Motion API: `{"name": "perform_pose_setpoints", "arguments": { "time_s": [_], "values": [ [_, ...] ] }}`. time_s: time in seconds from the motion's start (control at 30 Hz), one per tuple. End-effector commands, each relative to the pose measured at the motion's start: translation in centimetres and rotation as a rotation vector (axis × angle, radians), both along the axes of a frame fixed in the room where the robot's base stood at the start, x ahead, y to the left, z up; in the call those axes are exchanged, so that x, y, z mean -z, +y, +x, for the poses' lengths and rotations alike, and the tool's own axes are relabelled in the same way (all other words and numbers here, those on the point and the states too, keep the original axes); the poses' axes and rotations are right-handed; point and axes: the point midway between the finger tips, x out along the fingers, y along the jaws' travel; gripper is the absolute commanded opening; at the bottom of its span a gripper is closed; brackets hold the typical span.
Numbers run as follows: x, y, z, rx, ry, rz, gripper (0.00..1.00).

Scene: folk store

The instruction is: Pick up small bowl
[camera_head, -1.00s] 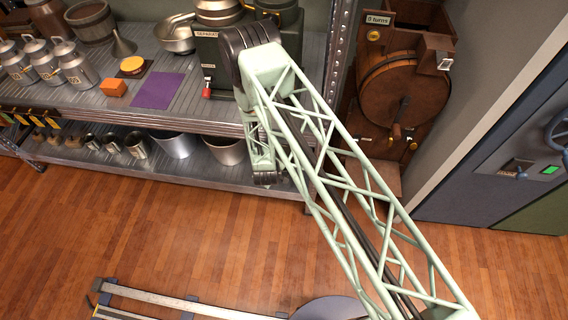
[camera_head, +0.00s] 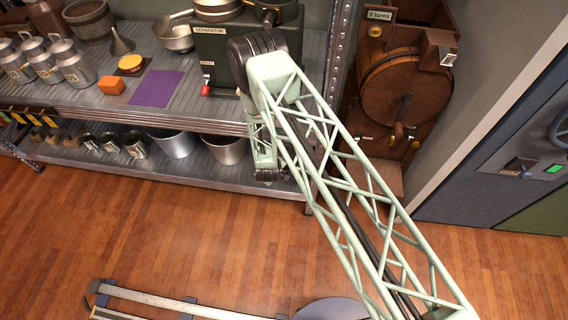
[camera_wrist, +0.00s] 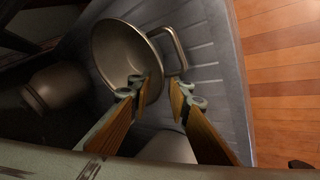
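In the wrist view a metal bowl-shaped vessel (camera_wrist: 124,55) with a looped handle (camera_wrist: 176,48) lies on the ribbed grey shelf, its mouth facing the camera. I cannot tell for certain whether it is the small bowl. My gripper (camera_wrist: 160,88) is open. Its left finger overlaps the vessel's mouth and its right finger is outside the rim, below the handle; contact is not clear. In the head view two metal bowls, a wider one (camera_head: 174,143) and a smaller one (camera_head: 225,149), stand on the lower shelf, left of my arm. My fingertips are hard to make out there.
Another rounded vessel (camera_wrist: 55,87) is left of the fingers. Several metal mugs (camera_head: 110,142) stand left on the lower shelf (camera_head: 180,173). The upper shelf holds cans (camera_head: 68,62), a pan (camera_head: 176,38) and a separator (camera_head: 215,60). A shelf post (camera_head: 336,50) is close right of my arm.

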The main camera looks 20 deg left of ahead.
Motion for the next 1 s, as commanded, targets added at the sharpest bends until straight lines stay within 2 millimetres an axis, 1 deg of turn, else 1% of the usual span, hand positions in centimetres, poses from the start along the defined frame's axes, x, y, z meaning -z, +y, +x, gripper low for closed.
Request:
{"name": "perform_pose_setpoints", "arguments": {
  "time_s": [0.57, 0.77, 0.8, 1.0],
  "values": [
    [0.11, 0.04, 0.1, 0.0, 0.0, 0.0, 0.18],
    [0.11, 0.04, 0.1, 0.0, 0.0, 0.0, 0.01],
    [0.11, 0.04, 0.1, 0.0, 0.0, 0.0, 0.0],
    [0.1, 0.04, 0.11, 0.0, 0.0, 0.0, 0.0]
  ]
}}
